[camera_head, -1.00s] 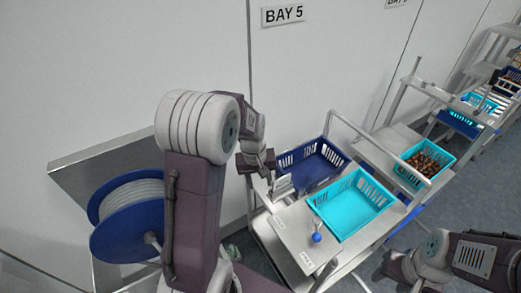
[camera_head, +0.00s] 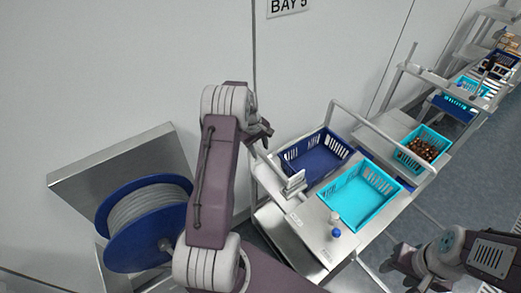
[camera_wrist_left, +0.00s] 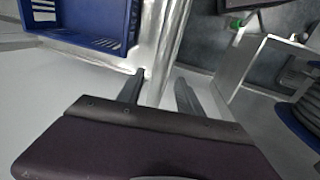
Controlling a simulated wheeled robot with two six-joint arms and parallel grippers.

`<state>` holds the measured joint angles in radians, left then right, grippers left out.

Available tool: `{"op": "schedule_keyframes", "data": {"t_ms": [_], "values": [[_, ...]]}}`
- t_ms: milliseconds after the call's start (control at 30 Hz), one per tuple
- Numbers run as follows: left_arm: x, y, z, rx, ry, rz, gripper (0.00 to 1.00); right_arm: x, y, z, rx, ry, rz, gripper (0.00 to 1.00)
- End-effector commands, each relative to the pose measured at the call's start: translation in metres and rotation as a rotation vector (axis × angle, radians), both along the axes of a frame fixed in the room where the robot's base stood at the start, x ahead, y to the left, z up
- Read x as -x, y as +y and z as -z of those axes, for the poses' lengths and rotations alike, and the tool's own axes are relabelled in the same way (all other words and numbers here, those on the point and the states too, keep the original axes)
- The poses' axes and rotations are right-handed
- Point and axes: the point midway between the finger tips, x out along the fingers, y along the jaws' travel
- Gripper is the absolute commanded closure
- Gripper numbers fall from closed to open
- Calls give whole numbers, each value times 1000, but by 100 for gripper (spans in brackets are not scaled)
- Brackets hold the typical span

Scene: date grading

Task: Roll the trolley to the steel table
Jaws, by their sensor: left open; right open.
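The trolley (camera_head: 312,222) is a pale metal cart with raised tube handles, standing against the wall right of centre. It carries a dark blue basket (camera_head: 323,170) and an empty turquoise basket (camera_head: 357,205). My left gripper (camera_head: 263,137) is open near the trolley's left end. In the left wrist view its two fingers (camera_wrist_left: 160,92) are apart, with a pale rail (camera_wrist_left: 172,45) showing between them; I cannot tell if they touch it. My right gripper (camera_head: 392,262) is open at lower right, off the trolley. A steel surface (camera_head: 110,165), possibly the steel table, stands at left.
A blue reel with grey winding (camera_head: 150,222) stands in front of the steel surface. More carts with turquoise baskets, one holding dates (camera_head: 424,148), line the wall at right.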

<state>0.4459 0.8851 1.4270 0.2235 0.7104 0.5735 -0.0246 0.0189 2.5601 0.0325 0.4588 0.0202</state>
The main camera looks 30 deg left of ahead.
Motion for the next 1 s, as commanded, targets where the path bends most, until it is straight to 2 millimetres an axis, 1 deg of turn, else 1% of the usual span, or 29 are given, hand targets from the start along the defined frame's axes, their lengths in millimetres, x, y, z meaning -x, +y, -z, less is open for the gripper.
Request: {"op": "schedule_keyframes", "data": {"t_ms": [100, 200, 433, 467, 500, 567, 600, 1000], "values": [[-3, -2, 14, 1, 1, 2, 57, 0, 0, -5, 0, 0, 0, 54], [-4, -2, 20, 1, 0, 2, 57, 0, 0, -5, 0, 0, 0, 54], [-4, -2, 21, 0, -1, 2, 57, 0, 0, -5, 0, 0, 0, 54], [-4, -2, 21, 0, -1, 2, 66, 0, 0, -5, 0, 0, 0, 54], [-4, -2, 21, 0, -1, 2, 77, 0, 0, -5, 0, 0, 0, 54], [-4, -2, 21, 0, -1, 2, 93, 0, 0, -5, 0, 0, 0, 54], [-4, -2, 21, 0, -1, 2, 100, 0, 0, -5, 0, 0, 0, 54], [-4, -2, 21, -1, -2, 3, 100, 0, 0, -5, 0, 0, 0, 54]]}}
